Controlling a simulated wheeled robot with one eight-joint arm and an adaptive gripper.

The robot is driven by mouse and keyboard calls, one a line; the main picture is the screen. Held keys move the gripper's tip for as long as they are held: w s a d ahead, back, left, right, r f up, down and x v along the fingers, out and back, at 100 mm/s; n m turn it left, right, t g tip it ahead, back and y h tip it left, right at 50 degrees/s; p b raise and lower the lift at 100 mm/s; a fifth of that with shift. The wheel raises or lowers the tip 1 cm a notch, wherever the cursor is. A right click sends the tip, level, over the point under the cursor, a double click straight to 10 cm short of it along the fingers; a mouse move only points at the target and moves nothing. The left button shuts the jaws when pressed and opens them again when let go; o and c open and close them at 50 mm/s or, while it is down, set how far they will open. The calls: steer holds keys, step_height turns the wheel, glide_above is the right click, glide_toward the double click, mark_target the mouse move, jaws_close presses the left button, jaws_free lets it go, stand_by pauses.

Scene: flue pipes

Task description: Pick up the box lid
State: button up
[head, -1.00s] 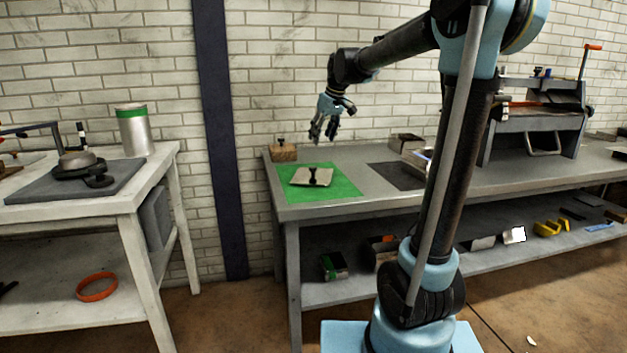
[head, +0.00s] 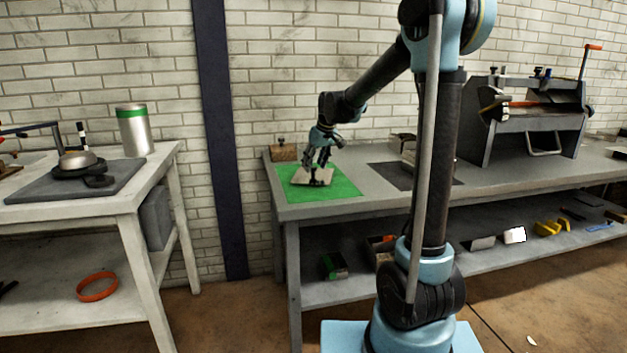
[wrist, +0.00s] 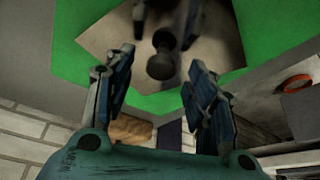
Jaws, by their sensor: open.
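The box lid (head: 300,180) is a flat pale plate with a dark upright knob (head: 316,178). It lies on a green mat (head: 341,187) at the left end of the long grey bench. In the wrist view the lid (wrist: 222,28) is at the top, and its knob (wrist: 162,58) stands between and just beyond my fingers. My gripper (head: 317,163) is low over the lid and partly hides it. In the wrist view my gripper (wrist: 160,85) is open, with nothing between the pads. I cannot tell whether a fingertip touches the lid.
A wooden block (head: 284,152) stands behind the mat, close to my gripper. A dark mat (head: 392,176) and a grey box (head: 405,143) lie to the right. A large grey machine (head: 535,120) stands farther right. A separate white table (head: 130,190) is at the left.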

steer(key=shift+w+a+f, duration=0.15)
steer(key=shift+w+f, duration=0.1)
steer(key=shift+f, duration=0.4)
steer(key=shift+c, duration=0.3)
jaws_close()
